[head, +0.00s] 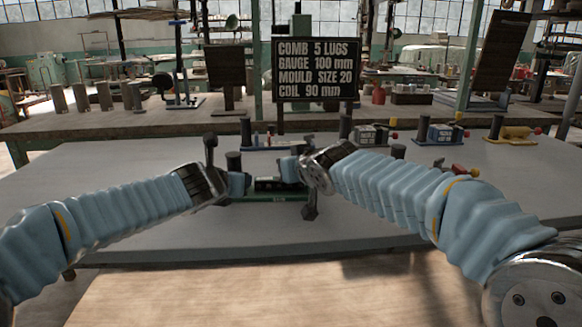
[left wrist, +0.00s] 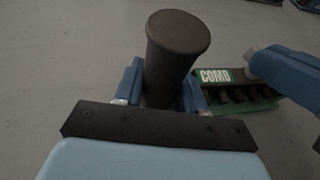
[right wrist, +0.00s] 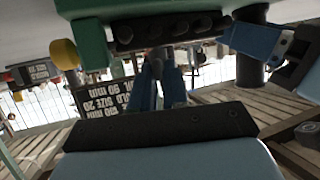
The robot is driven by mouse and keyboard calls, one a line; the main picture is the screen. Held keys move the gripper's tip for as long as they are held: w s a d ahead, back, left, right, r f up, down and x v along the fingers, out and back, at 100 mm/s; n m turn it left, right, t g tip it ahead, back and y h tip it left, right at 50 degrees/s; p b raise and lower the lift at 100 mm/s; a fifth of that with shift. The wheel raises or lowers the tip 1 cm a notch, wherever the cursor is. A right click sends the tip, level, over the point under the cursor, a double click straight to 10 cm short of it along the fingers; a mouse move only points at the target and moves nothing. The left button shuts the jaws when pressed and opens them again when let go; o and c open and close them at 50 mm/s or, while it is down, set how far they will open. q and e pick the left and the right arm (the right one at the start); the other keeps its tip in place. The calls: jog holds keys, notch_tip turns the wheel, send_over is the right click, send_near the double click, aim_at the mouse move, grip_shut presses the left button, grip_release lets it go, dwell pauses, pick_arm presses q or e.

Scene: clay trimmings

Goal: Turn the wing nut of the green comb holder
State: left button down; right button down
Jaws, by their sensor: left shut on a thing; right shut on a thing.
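The green comb holder (head: 268,198) lies on the grey table, and its COMB label shows in the left wrist view (left wrist: 215,76). My left gripper (head: 238,183) is shut on an upright dark cylindrical post (left wrist: 172,55) at the holder's left end. My right gripper (head: 289,169) is at the holder's right part; its blue fingers (right wrist: 160,88) are shut on a small dark piece by the holder's dark row of holes. This piece is mostly hidden between the fingers, so I cannot make out the wing nut's wings.
A black sign (head: 316,70) with white lettering stands behind the holder. Other holders, one blue (head: 440,133) and one yellow (head: 512,133), stand at the back right of the table. The table front and left are clear.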

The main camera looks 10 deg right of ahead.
pick_arm(q)
jog(key=shift+d+f, duration=0.15)
pick_arm(e)
jog(key=shift+a+f+m+h, duration=0.25)
jog(key=shift+f+m+h, duration=0.05)
jog(key=shift+f+h, duration=0.1)
jog(key=shift+d+r+m+h, duration=0.1)
jog(key=shift+r+m+h, duration=0.05)
jog(key=shift+m+h, duration=0.15)
jog(key=c, duration=1.2)
grip_release()
jog(key=shift+r, duration=0.15)
jog(key=shift+s+d, duration=0.1)
jog(key=v, duration=1.2)
jog(key=shift+f, duration=0.2)
